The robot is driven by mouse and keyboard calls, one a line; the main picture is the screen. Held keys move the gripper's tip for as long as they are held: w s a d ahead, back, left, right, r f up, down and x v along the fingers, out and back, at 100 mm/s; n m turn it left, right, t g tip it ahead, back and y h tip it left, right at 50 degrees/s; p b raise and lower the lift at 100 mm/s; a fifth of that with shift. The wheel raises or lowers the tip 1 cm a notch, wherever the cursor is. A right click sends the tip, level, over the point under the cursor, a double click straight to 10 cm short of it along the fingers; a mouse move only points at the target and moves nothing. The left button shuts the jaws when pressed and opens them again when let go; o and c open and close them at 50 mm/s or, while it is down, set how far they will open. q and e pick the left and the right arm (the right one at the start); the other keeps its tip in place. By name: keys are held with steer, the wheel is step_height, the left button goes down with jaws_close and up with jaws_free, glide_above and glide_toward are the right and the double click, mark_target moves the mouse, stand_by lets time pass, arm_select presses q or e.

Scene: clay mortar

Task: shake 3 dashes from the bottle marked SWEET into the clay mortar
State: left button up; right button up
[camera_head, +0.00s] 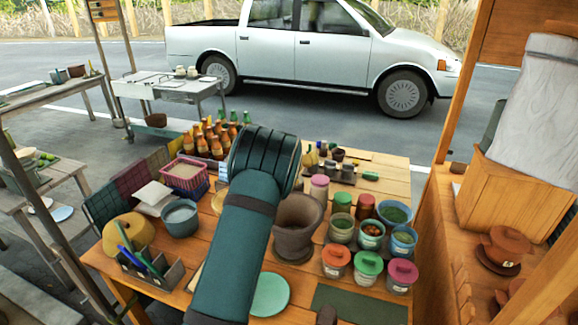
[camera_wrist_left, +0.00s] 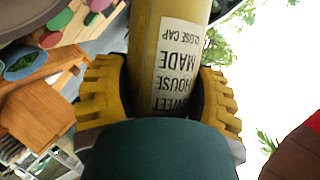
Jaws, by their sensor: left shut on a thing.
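The clay mortar (camera_head: 297,228) stands on the wooden table in the head view, a brown-grey bowl just right of my left arm, which hides part of its left side. In the left wrist view my left gripper (camera_wrist_left: 162,98) has its yellow ridged fingers shut on both sides of a yellow bottle (camera_wrist_left: 146,40). The bottle's pale label appears upside down and reads SWEET, HOUSE MADE and a line about the cap. The bottle's ends are out of view. My right gripper is not in view.
Lidded jars (camera_head: 370,263) and small bowls (camera_head: 394,212) crowd the table right of the mortar. A grey-blue bowl (camera_head: 180,219), a pink basket (camera_head: 186,175) and several orange bottles (camera_head: 203,144) stand on the left. A green plate (camera_head: 270,295) lies in front of the mortar.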

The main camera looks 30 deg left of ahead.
arm_select(q)
steer(key=f+m+b, duration=0.1)
steer(key=a+f+m+y+b, duration=0.1)
steer(key=f, duration=0.1)
steer(key=shift+w+t+b, duration=0.1)
steer(key=shift+t+b, duration=0.25)
steer(key=shift+t, duration=0.05)
steer(key=a+m+b, duration=0.1)
steer(key=a+f+m+t+y+b, duration=0.1)
steer(key=m+b, duration=0.1)
steer(key=shift+f+m+y, duration=0.25)
steer(key=shift+m+y, duration=0.05)
steer(key=r+m+t+b, duration=0.1)
steer(key=b, duration=0.1)
steer(key=r+m+t+b, duration=0.1)
steer(key=m+b, duration=0.1)
steer(key=b, duration=0.1)
steer(key=shift+m+b, duration=0.3)
steer(key=shift+r+m+t+b, duration=0.4)
steer(key=shift+r+m+b, duration=0.2)
steer(key=shift+m+b, duration=0.25)
